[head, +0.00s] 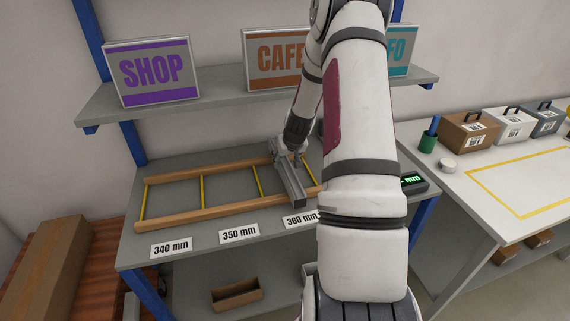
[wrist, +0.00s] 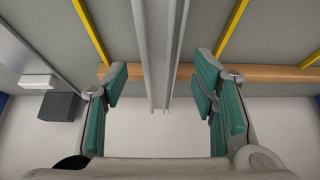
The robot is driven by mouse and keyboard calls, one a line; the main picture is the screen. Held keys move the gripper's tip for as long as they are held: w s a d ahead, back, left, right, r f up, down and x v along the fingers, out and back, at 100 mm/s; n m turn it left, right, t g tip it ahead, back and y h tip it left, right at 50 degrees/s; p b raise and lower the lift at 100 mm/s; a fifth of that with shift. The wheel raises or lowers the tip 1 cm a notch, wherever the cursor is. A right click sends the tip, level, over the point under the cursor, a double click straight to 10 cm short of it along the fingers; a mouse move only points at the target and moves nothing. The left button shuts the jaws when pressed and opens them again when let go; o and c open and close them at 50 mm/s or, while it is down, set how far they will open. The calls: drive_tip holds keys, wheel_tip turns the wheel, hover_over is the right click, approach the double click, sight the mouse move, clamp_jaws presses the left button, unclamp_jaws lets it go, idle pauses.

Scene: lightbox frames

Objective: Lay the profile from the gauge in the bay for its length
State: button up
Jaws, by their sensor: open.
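The grey metal profile (head: 290,187) lies lengthwise across the two wooden rails of the rack, between two yellow dividers, in the bay behind the 360 mm label (head: 301,219). In the wrist view the profile (wrist: 160,45) crosses above a rail, with a yellow divider on either side and apart from it. My gripper (head: 297,160) is at the profile's far half. Its green-padded fingers (wrist: 161,92) are open, one on each side of the profile, with gaps. The gauge (head: 412,183), partly hidden by my arm, has a green display ending in "mm".
The 340 mm label (head: 171,248) and 350 mm label (head: 239,233) mark bays to the left, which are empty. A shelf (head: 226,90) with framed signs hangs above the bench. A white table (head: 490,185) with small boxes stands at right. My arm hides the bench's right part.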

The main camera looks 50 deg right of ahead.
drive_tip(key=v, duration=0.6)
drive_tip(key=shift+s+r, duration=0.1)
drive_tip(key=s+a+r+n+y, duration=0.1)
drive_tip(key=a+r+n, duration=0.1)
drive_tip(key=a+r, duration=0.9)
drive_tip(key=s+a+r+n+y, duration=0.1)
drive_tip(key=a+r+n, duration=0.1)
drive_tip(key=a+r, duration=0.85)
drive_tip(key=s+a+r+n, duration=0.1)
drive_tip(key=s+a+r, duration=0.1)
drive_tip(key=s+a, duration=0.6)
drive_tip(key=s+a+r+n+y, duration=0.1)
drive_tip(key=s+a+r, duration=0.1)
drive_tip(key=s+a, duration=0.7)
drive_tip(key=shift+s+t, duration=0.3)
drive_tip(key=shift+s, duration=0.8)
drive_tip(key=shift+r, duration=0.1)
